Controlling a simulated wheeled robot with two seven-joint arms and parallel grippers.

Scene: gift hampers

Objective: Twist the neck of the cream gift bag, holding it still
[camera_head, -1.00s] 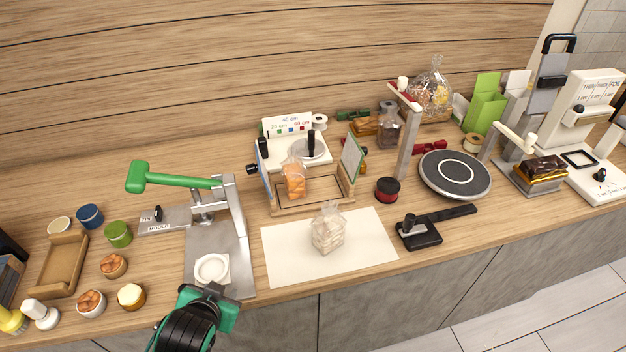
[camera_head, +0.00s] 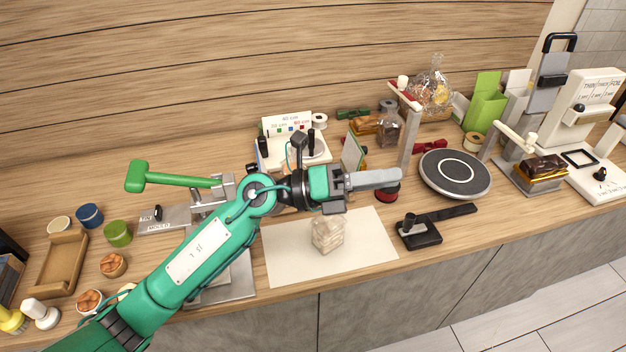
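The cream gift bag (camera_head: 328,237) is a small see-through bag with pale contents, standing upright on a cream sheet (camera_head: 290,268) in the middle of the counter. Its lower part shows; its neck is hidden behind my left gripper. My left gripper (camera_head: 390,179) reaches in from the left and lies across the view above and behind the bag, its grey fingers pointing right. The fingers overlap in this view, so whether they are open or shut does not show. I cannot tell whether it touches the neck. My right gripper is out of view.
A black tool (camera_head: 420,232) lies right of the sheet, and a dark red-banded spool (camera_head: 387,192) sits behind the fingertips. A round turntable (camera_head: 455,174) stands further right. My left arm covers much of the green-handled press (camera_head: 165,180) area. The sheet's right part is clear.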

